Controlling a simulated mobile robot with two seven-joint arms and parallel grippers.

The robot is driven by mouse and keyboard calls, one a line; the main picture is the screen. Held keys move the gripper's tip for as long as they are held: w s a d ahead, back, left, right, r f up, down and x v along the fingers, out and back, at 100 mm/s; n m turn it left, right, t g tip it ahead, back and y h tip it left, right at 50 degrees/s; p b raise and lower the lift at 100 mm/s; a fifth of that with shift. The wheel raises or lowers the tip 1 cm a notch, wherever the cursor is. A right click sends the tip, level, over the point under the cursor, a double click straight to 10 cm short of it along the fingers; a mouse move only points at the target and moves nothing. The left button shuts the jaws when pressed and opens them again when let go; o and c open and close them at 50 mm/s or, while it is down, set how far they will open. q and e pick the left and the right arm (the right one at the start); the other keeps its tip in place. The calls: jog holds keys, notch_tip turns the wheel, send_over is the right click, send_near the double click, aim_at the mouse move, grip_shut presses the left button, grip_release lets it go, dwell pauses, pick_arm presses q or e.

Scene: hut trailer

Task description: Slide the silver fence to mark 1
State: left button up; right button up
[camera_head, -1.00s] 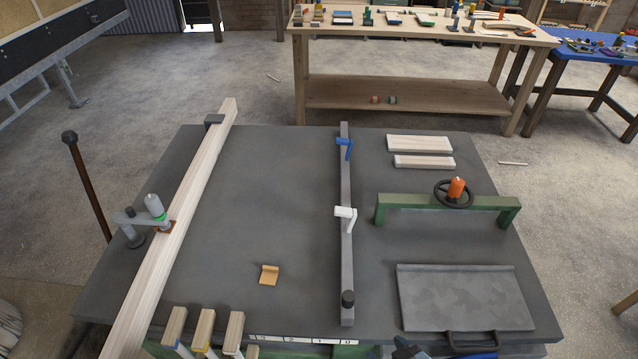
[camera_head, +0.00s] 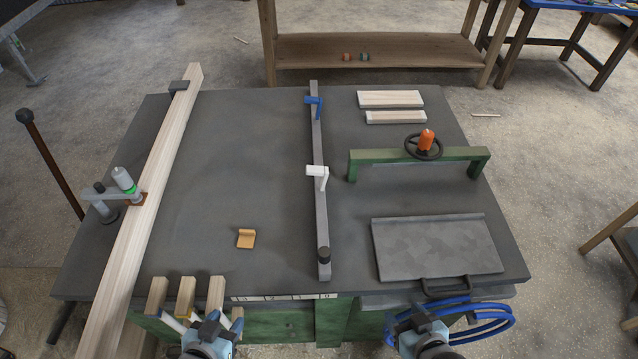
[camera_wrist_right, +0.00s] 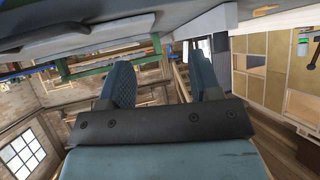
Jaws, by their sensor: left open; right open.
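The silver fence (camera_head: 320,200) is a long grey bar lying front to back on the dark table. My left gripper (camera_head: 208,328) is low at the front edge, left of the fence. My right gripper (camera_head: 421,320) is right of it, below the edge. Its open, empty fingers show in the right wrist view (camera_wrist_right: 166,85).
A long wooden beam (camera_head: 160,170) lies left under a clamp (camera_head: 118,190). A small orange block (camera_head: 246,238) sits left of the fence. A green bridge with a handwheel (camera_head: 423,146), two wooden pieces (camera_head: 390,99) and a grey plate (camera_head: 435,248) lie right. Wooden-ended handles (camera_head: 186,290) stand near my left gripper.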

jog(key=w+a+r+g+y, duration=0.2)
jog(key=w+a, duration=0.5)
jog(key=a, duration=0.2)
notch_tip(320, 180, up, 11)
jog(key=n+g+h+b, duration=0.1)
jog(key=g+h, duration=0.4)
jog(key=g, duration=0.4)
send_over(325, 251)
notch_tip(325, 251, down, 14)
jog(key=shift+r+p, duration=0.25)
jog(key=shift+p, duration=0.1)
